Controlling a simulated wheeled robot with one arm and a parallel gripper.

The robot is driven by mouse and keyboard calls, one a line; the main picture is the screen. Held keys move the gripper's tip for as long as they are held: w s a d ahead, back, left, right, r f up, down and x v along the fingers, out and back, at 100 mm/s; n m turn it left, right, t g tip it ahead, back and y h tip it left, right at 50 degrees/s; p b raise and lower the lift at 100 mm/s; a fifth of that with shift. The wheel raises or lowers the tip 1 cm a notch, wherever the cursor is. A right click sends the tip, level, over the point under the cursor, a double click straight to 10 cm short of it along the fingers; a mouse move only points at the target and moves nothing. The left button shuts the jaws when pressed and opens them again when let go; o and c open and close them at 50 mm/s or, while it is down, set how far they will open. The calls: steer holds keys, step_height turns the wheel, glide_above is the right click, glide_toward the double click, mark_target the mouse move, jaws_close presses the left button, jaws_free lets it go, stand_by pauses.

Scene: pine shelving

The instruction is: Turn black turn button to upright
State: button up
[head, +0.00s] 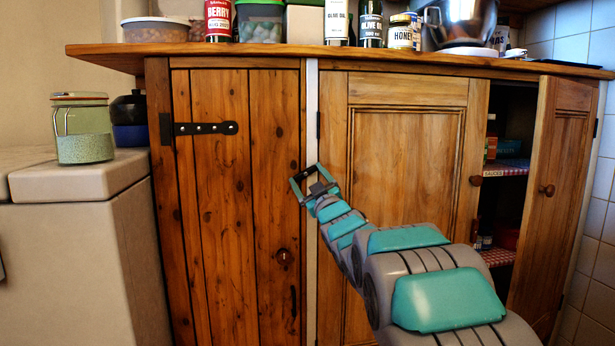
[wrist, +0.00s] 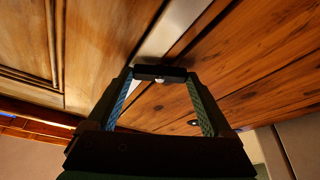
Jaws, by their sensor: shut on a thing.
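The black turn button (head: 304,172) is a short dark bar on the pale upright strip between the plank door and the panelled door. In the head view it lies nearer level than upright, its right end higher. My gripper (head: 307,175) is shut on it, one finger at each end of the bar. In the wrist view the turn button (wrist: 160,73) spans between the fingertips of my gripper (wrist: 158,77), with a small light pivot spot at its middle. The fingers hide its ends.
The plank door (head: 222,210) on the left and the panelled door (head: 405,190) both look shut. At the right a cupboard door (head: 553,190) stands open. The worktop (head: 400,59) above holds jars and tins. A stone-coloured ledge (head: 70,185) with a green jar (head: 84,130) is at left.

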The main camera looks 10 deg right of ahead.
steer(key=n+g+y+p, duration=0.1)
steer(key=n, duration=0.1)
steer(key=n+y+p, duration=0.1)
steer(key=n+p, duration=0.1)
steer(key=n, duration=0.1)
steer(key=n+g+p, duration=0.1)
steer(key=n, duration=0.2)
steer(key=shift+d+r+g+y, duration=0.25)
steer(key=shift+r+g+y, duration=0.05)
steer(key=shift+y, duration=0.1)
steer(key=n+g+p, duration=0.1)
steer(key=n+p, duration=0.1)
steer(key=n, duration=0.1)
steer(key=shift+n+g+p, duration=0.7)
steer(key=shift+n+p, duration=0.25)
steer(key=shift+n, duration=0.65)
steer(key=shift+f, duration=0.1)
steer(key=o, duration=1.1)
steer(key=shift+a, duration=0.1)
steer(key=shift+o, duration=0.2)
steer(key=shift+s, duration=0.1)
